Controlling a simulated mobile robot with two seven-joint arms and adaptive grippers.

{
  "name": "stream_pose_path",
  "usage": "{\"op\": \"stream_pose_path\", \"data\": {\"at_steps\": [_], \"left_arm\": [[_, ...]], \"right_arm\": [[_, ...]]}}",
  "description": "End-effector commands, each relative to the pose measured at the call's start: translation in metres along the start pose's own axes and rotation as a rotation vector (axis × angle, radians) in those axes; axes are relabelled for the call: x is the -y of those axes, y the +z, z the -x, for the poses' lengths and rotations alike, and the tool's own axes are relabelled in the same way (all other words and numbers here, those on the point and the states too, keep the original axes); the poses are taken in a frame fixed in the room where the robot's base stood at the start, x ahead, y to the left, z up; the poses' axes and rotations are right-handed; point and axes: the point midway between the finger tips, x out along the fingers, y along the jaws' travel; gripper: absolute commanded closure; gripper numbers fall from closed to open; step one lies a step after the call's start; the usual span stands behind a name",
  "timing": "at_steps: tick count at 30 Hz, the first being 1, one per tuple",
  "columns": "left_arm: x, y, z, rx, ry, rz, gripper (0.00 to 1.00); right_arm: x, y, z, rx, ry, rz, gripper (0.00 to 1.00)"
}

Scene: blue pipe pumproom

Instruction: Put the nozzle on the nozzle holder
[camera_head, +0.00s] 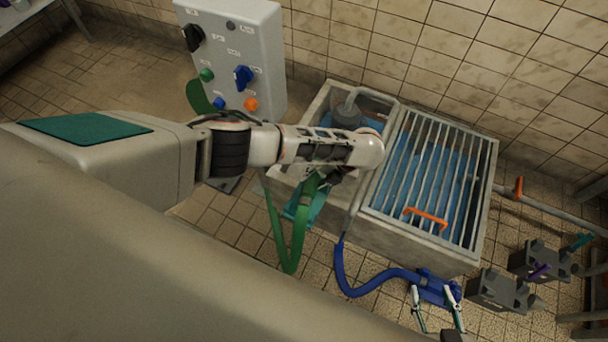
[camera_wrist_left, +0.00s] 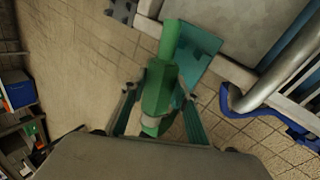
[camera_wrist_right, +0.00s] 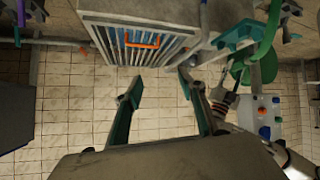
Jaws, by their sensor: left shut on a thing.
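The green nozzle (camera_wrist_left: 158,88) is held between the fingers of my left gripper (camera_wrist_left: 159,97), which is shut on it. Its green hose (camera_head: 297,240) hangs in a loop below. A teal holder (camera_wrist_left: 196,68) on the front of the basin is right beside the nozzle; it also shows in the right wrist view (camera_wrist_right: 233,37). I cannot tell whether the nozzle touches it or sits in it. In the head view my left arm partly hides the nozzle and holder. My right gripper (camera_wrist_right: 160,88) is open and empty, low at the right in the head view (camera_head: 437,308).
A concrete basin (camera_head: 420,235) with a metal grate and orange handle stands ahead. A blue hose (camera_head: 375,285) leads to a blue fitting (camera_head: 435,288) near my right gripper. A grey control panel (camera_head: 235,50) stands at the left. Grey valve blocks (camera_head: 500,290) are at the right.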

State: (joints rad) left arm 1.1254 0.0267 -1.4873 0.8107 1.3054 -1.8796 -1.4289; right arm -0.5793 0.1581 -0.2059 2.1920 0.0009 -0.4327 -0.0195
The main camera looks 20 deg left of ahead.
Motion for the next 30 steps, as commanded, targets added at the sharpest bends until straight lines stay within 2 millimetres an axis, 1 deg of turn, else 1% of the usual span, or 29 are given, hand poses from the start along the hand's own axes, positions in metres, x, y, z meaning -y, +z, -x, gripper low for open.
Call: {"op": "stream_pose_path", "data": {"at_steps": [1,3,7,11,15,21,30], "left_arm": [[0.002,-0.001,-0.002,0.039,0.000,-0.067,1.00],[0.005,-0.001,-0.004,0.079,0.002,-0.138,1.00],[0.008,-0.003,-0.008,0.110,0.003,-0.197,1.00],[0.012,-0.004,-0.016,0.109,0.003,-0.203,1.00],[0.018,-0.006,-0.029,0.104,0.004,-0.203,1.00],[0.027,-0.007,-0.046,0.103,0.003,-0.202,1.00],[0.039,-0.008,-0.067,0.104,0.002,-0.200,1.00]], "right_arm": [[-0.001,-0.002,0.000,-0.003,0.002,-0.001,0.60],[-0.001,-0.002,0.000,-0.003,0.002,-0.002,0.60],[0.001,0.002,-0.001,0.003,0.001,-0.004,0.60],[0.003,0.010,-0.002,0.015,-0.003,-0.006,0.60],[0.005,0.015,-0.005,0.021,-0.009,-0.004,0.60],[0.006,0.005,-0.008,0.000,-0.015,-0.004,0.60],[0.012,0.001,-0.009,-0.014,-0.028,-0.018,0.60]]}}
